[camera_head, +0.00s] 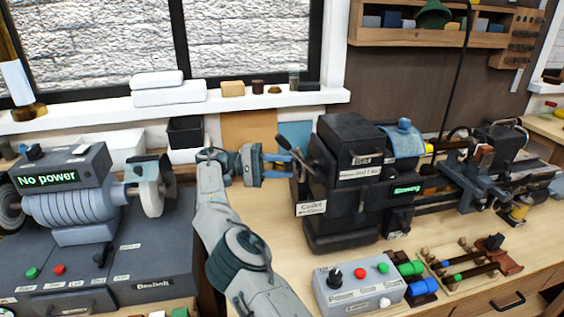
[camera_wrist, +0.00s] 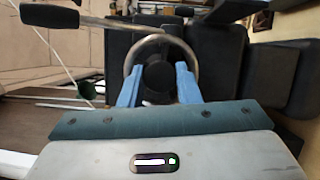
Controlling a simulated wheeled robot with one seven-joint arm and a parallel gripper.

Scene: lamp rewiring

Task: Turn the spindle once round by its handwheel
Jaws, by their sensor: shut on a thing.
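The handwheel (camera_wrist: 163,38) shows in the wrist view as a metal ring with a dark round hub inside it. It sits at the left end of the dark lathe headstock (camera_head: 345,190), labelled "Collet". My gripper (camera_wrist: 158,82) has its two blue fingers on either side of the wheel, spread apart and shut on it. In the head view my gripper (camera_head: 287,165) reaches the headstock's left end from the left, and the wheel there is mostly hidden. The spindle inside the headstock is hidden.
A dark-handled lever (camera_wrist: 75,17) crosses close to the wheel's upper left in the wrist view. A grinder (camera_head: 85,205) with a "No power" display stands at left. A grey control box (camera_head: 355,288) with buttons stands in front of the headstock. Bare bench lies below my gripper.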

